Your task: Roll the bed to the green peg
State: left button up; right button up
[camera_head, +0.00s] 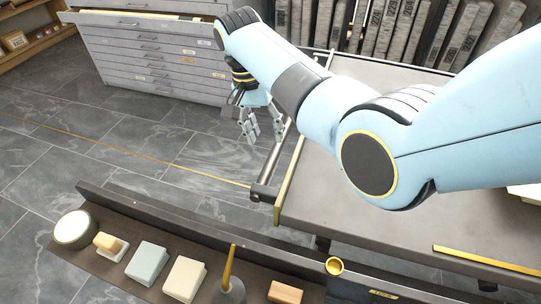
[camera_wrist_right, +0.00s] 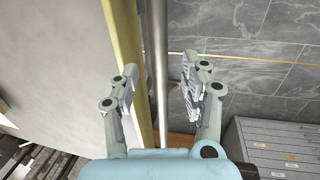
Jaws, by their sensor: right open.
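The bed (camera_head: 335,215) is a wide grey slab with a brass strip along its left edge, running under my right arm. A dark metal bar (camera_head: 272,165) runs along that edge. My right gripper (camera_head: 262,128) is open and empty beside the bar, with its fingers pointing down. In the right wrist view the bar (camera_wrist_right: 158,45) passes between the open fingers (camera_wrist_right: 160,85), and the bed (camera_wrist_right: 60,50) lies to the left. I cannot tell how far above the bar the fingers are. I see no green peg. My left gripper is not in view.
A grey drawer cabinet (camera_head: 150,65) stands at the back left, its top drawer pulled out. Upright slabs (camera_head: 400,30) are racked behind the bed. A front ledge (camera_head: 225,215) holds a round tin (camera_head: 75,228) and several blocks. Tiled floor (camera_head: 130,150) at left is clear.

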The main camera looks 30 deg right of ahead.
aim_at(272, 156)
jog(key=f, duration=0.2)
jog(key=f+b, duration=0.1)
jog(key=f, duration=0.1)
jog(key=s+d+f, duration=0.1)
jog(key=f, duration=0.2)
grip_shut()
dwell(0.3)
